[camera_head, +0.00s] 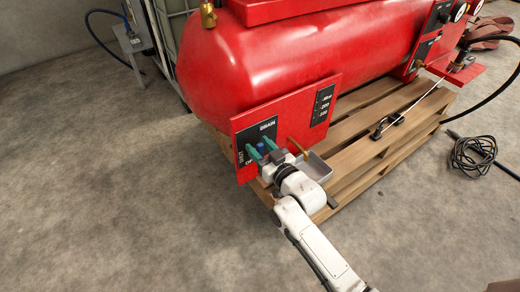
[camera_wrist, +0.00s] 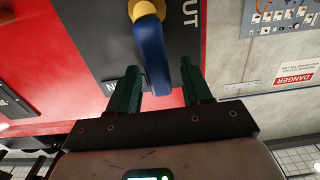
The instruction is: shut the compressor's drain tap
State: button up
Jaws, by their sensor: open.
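The drain tap's blue lever (camera_wrist: 151,52) hangs from a brass hub (camera_wrist: 147,9) on a black plate (camera_wrist: 105,40). In the head view the lever (camera_head: 261,147) is a small blue spot, mostly hidden by my gripper, on the red panel (camera_head: 290,112) marked DRAIN. My gripper (camera_wrist: 158,68) is open, its two green fingers either side of the lever's free end. A gap shows on the left of the lever; the right finger is close to it, and I cannot tell whether it touches. The plate's lettering is partly cut off or covered; "UT" shows beside the hub.
The red compressor tank (camera_head: 290,55) lies on a wooden pallet (camera_head: 365,150). A brass spout (camera_head: 297,147) and a metal tray (camera_head: 316,167) are just right of my gripper. A coiled black cable (camera_head: 472,155) lies at the right. The concrete floor at the left is clear.

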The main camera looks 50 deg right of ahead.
jog(key=shift+w, duration=0.1)
jog(key=shift+c, duration=0.5)
grip_shut()
